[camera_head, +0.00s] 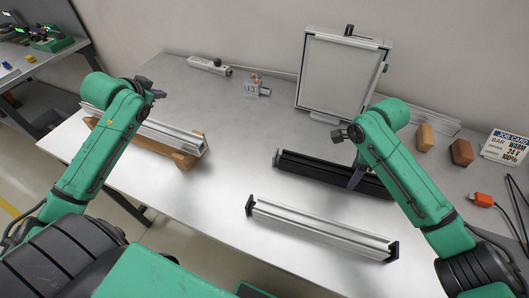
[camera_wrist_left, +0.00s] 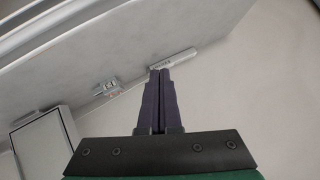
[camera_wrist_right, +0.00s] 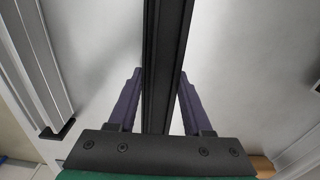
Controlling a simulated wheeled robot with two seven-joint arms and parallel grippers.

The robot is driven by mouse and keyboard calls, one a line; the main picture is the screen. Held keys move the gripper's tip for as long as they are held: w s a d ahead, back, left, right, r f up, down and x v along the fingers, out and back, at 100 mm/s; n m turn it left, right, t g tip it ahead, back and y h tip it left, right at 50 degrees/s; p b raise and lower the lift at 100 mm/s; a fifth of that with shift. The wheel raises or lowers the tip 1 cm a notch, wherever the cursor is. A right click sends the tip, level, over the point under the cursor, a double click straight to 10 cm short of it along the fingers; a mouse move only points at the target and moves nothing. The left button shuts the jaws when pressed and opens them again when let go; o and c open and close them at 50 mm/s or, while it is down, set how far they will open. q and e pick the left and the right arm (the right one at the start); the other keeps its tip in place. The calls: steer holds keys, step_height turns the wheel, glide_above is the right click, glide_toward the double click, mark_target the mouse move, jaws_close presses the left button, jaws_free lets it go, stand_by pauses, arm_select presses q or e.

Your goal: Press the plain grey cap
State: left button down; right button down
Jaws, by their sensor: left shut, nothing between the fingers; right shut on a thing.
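I cannot make out for certain which part is the plain grey cap. A small grey device (camera_head: 257,88) with orange parts stands at the back of the table; it also shows in the left wrist view (camera_wrist_left: 108,90). My left gripper (camera_head: 158,94) is shut and empty, above the back end of a silver rail (camera_head: 160,130). Its fingertips (camera_wrist_left: 160,72) overlap the strip in the left wrist view. My right gripper (camera_head: 356,178) is shut on a black bar (camera_head: 310,167), one finger on each side (camera_wrist_right: 165,70).
The silver rail rests on wooden supports (camera_head: 185,160). A second silver rail with black ends (camera_head: 320,228) lies at the front. A framed light panel (camera_head: 342,75), two blocks (camera_head: 461,152), a job card (camera_head: 506,147) and an orange connector (camera_head: 482,199) are at the right.

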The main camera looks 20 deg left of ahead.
mark_target(275, 157)
arm_select(q)
steer(key=s+d+f+g+h, duration=0.1)
steer(key=d+h, duration=0.2)
steer(key=d, duration=0.5)
steer(key=s+d+f+g+h, duration=0.1)
steer(key=d+g+h, duration=0.1)
steer(key=d, duration=0.6)
steer(key=s+d+f+n+g+h, duration=0.1)
steer(key=d+h, duration=0.3)
steer(key=d, duration=0.5)
steer(key=shift+s+f+g, duration=0.3)
steer(key=shift+f+g, duration=0.1)
steer(key=shift+f, duration=0.05)
steer(key=x, duration=0.9)
steer(key=shift+a, duration=0.1)
steer(key=d, duration=0.2)
steer(key=d+f, duration=0.1)
steer(key=shift+w+d, duration=0.35)
steer(key=shift+d, duration=0.35)
